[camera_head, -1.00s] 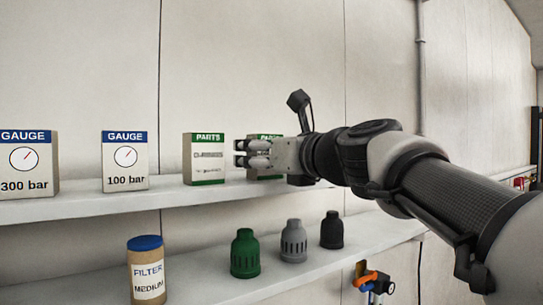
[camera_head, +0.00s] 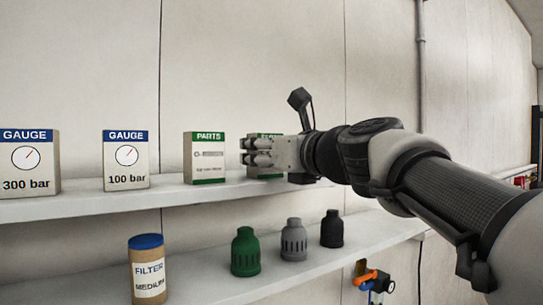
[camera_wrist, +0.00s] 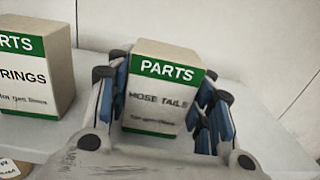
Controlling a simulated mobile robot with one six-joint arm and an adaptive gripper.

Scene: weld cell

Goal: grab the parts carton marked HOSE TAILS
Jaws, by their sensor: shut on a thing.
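The parts carton marked HOSE TAILS (camera_wrist: 158,92) is beige with green bands and sits between my fingers in the wrist view. In the head view this carton (camera_head: 265,176) stands at the right part of the upper shelf, mostly hidden behind my gripper (camera_head: 258,152). In the wrist view my gripper (camera_wrist: 166,110) is shut on the carton, with blue-padded fingers at its left and right sides.
A similar parts carton (camera_head: 205,158) stands just left on the upper shelf (camera_head: 75,208); its label ends in RINGS in the wrist view (camera_wrist: 30,72). Two gauge boxes (camera_head: 126,160) stand further left. The lower shelf holds green, grey and black fittings (camera_head: 293,240) and a filter can (camera_head: 147,270).

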